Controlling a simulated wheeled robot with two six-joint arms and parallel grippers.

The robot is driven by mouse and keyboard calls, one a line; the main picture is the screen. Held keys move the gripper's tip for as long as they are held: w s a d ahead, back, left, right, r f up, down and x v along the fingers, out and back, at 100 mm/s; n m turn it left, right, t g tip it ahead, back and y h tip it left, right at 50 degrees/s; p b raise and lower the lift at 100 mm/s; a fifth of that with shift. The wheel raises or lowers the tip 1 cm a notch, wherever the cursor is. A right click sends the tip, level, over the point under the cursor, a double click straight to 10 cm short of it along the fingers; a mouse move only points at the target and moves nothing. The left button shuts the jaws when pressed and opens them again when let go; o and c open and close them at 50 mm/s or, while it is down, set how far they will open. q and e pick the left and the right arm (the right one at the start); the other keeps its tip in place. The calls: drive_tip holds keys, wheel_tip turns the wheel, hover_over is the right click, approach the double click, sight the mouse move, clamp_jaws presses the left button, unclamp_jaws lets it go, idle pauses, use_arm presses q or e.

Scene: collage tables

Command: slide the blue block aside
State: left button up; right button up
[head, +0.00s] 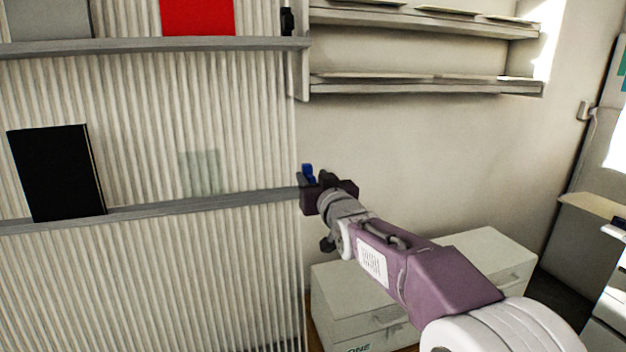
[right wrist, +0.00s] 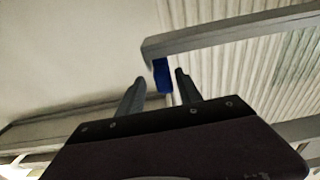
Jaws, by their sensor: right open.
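The blue block (head: 308,173) shows in the head view at the right end of the lower grey rail, just beyond my right gripper (head: 309,190). Its lower part is hidden behind the gripper there. In the right wrist view the blue block (right wrist: 162,76) appears between the two fingertips of my right gripper (right wrist: 159,76), near the end of the rail. The fingers are apart. I cannot tell whether either finger touches the block. My left gripper is in neither view.
The lower rail (head: 200,207) runs along a ribbed panel (head: 190,290) and holds a black book-like panel (head: 56,172). A red panel (head: 197,16) stands on the upper rail (head: 150,46). Shelves (head: 420,88) hang at upper right. White cabinets (head: 480,250) stand below my right arm.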

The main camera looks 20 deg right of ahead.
drive_tip(key=s+p, duration=0.2)
drive_tip(key=s, duration=0.7)
drive_tip(key=shift+d, duration=0.1)
